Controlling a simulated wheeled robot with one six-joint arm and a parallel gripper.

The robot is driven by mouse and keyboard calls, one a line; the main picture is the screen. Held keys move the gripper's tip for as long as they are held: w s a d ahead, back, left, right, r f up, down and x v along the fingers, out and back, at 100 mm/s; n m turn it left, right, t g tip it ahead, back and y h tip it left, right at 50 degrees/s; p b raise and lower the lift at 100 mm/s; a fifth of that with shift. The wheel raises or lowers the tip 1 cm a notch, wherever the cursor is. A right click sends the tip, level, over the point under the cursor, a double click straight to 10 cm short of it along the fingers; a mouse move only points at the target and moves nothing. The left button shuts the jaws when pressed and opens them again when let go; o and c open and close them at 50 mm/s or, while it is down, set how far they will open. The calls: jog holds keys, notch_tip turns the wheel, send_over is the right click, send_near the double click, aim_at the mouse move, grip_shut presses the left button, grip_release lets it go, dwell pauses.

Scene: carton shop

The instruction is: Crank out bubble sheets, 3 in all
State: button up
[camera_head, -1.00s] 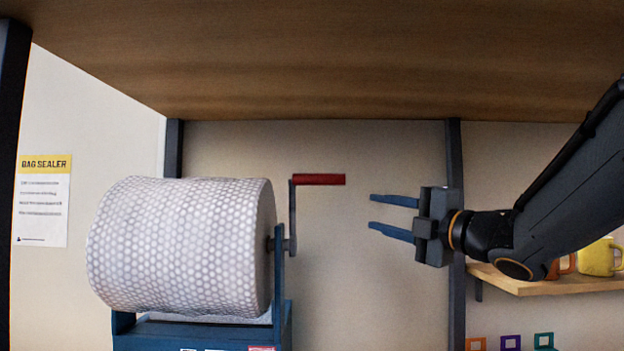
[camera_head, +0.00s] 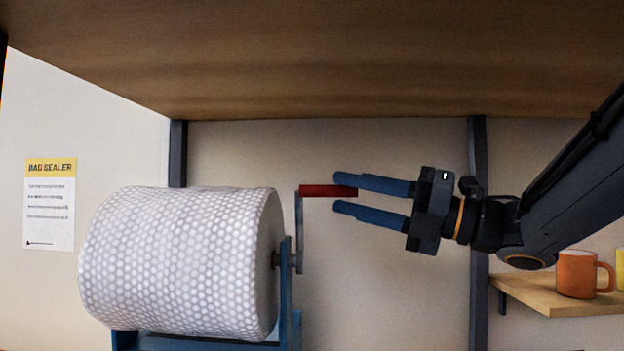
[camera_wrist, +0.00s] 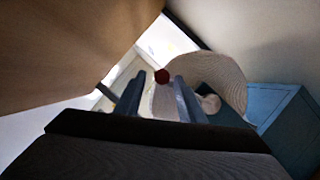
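A big white roll of bubble sheet (camera_head: 180,262) sits on a blue stand (camera_head: 287,300) at the left in the head view. A crank (camera_head: 298,230) stands on its right side, with a red handle (camera_head: 318,191) at the top pointing right. My gripper (camera_head: 345,193) is open, its blue fingers pointing left. The upper finger's tip overlaps the handle's free end in the head view; whether they touch cannot be told. In the wrist view the red handle end (camera_wrist: 162,76) shows between the two fingers, ahead of their tips, with the roll (camera_wrist: 215,75) behind.
A wooden board (camera_head: 320,60) spans overhead, above my arm. A shelf (camera_head: 560,300) with an orange mug (camera_head: 577,274) is at the right, below my arm. A bag sealer notice (camera_head: 49,204) hangs on the left wall. The space below the gripper looks clear.

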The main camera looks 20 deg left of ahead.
aim_at(311, 186)
jog(key=p+x, duration=0.3)
jog(key=x, duration=0.4)
jog(key=shift+a, duration=0.3)
grip_shut()
